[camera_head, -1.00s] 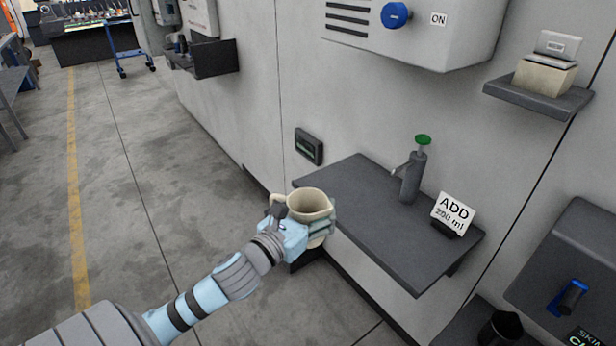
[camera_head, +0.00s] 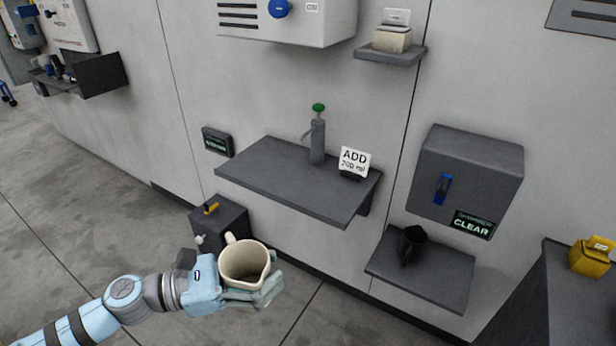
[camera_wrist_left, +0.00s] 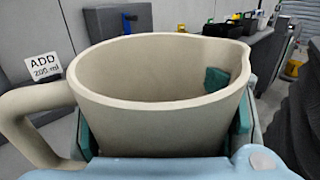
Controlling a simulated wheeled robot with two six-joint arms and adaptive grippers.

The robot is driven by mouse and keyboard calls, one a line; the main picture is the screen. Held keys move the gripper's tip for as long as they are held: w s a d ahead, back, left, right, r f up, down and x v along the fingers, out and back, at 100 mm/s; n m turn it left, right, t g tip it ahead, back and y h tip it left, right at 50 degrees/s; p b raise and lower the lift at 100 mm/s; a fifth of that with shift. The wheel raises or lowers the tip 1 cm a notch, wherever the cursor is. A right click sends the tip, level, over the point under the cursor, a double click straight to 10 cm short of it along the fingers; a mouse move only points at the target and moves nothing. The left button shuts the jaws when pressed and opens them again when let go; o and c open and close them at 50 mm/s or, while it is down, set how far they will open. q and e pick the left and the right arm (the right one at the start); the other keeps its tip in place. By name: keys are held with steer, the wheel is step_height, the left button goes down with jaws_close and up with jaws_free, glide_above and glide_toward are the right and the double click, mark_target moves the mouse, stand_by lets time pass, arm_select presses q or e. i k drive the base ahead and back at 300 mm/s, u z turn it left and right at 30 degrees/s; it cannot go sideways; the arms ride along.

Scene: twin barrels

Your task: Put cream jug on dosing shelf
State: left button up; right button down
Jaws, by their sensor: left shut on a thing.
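The cream jug (camera_head: 243,262) is upright in my left gripper (camera_head: 262,292), which is shut around its body. It fills the left wrist view (camera_wrist_left: 150,90), with its handle on the left and spout on the right; a green finger pad shows beside it. The inside looks empty. The dosing shelf (camera_head: 270,178) is a grey wall shelf behind and above the jug in the head view, and the jug is apart from it. A green-topped tap (camera_head: 318,140) and an "ADD 200 ml" card (camera_head: 354,162) stand on it. My right gripper is not in view.
A small dark box with a yellow lever (camera_head: 218,220) is below the shelf's left end. A lower shelf with a black jug (camera_head: 411,243) is at right, under a grey box marked CLEAR (camera_head: 468,180). The shelf's left half is bare.

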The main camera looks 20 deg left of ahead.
mark_target(294, 175)
steer(key=u, duration=0.15)
steer(key=i, duration=1)
